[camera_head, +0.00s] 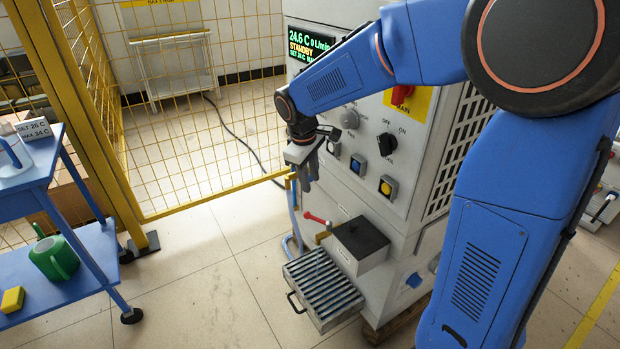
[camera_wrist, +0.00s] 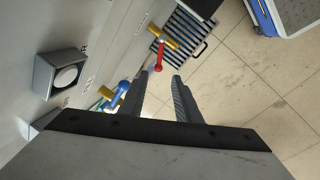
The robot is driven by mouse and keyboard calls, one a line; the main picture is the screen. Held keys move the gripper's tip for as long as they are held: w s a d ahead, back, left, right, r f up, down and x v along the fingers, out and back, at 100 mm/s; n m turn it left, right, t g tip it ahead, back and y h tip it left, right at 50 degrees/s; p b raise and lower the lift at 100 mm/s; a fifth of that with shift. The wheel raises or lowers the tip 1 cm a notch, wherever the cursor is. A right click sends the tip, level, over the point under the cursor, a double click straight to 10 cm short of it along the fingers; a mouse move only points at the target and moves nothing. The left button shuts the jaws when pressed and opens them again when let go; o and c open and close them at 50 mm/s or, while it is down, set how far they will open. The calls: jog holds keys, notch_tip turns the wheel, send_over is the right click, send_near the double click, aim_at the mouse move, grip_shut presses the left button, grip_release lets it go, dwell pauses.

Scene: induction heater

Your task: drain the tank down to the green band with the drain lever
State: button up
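A red lever (camera_wrist: 159,58) on a brass valve shows in the wrist view, just beyond my fingertips; it also shows in the head view (camera_head: 316,217), low on the front of the grey machine. My gripper (camera_wrist: 160,76) has its two fingers apart with nothing between them. In the head view my gripper (camera_head: 309,187) hangs in front of the machine, above the red lever and apart from it. A second valve with a blue handle (camera_wrist: 122,89) shows left of the fingers in the wrist view. The tank's level and green band cannot be made out.
A slatted drain tray (camera_head: 322,289) sits low below the red lever. A black-lidded box (camera_head: 360,237) juts out right of the lever. A yellow mesh fence (camera_head: 205,110) stands behind. A blue cart (camera_head: 50,265) with a green watering can (camera_head: 54,257) is at left; floor between is clear.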

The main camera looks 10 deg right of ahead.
jog(key=shift+f, duration=0.1)
grip_shut()
jog(key=n, duration=1.8)
send_near(317, 220)
jog(key=s+a+f, duration=0.2)
jog(key=a+f, duration=0.2)
jog(key=f, duration=0.2)
jog(key=shift+t+h, duration=0.4)
jog(key=shift+w+d+f, duration=0.3)
jog(key=shift+w+d, duration=0.35)
jog(key=shift+w, duration=0.05)
jog(key=shift+w+d+f, duration=0.25)
jog(key=shift+w+d, duration=0.45)
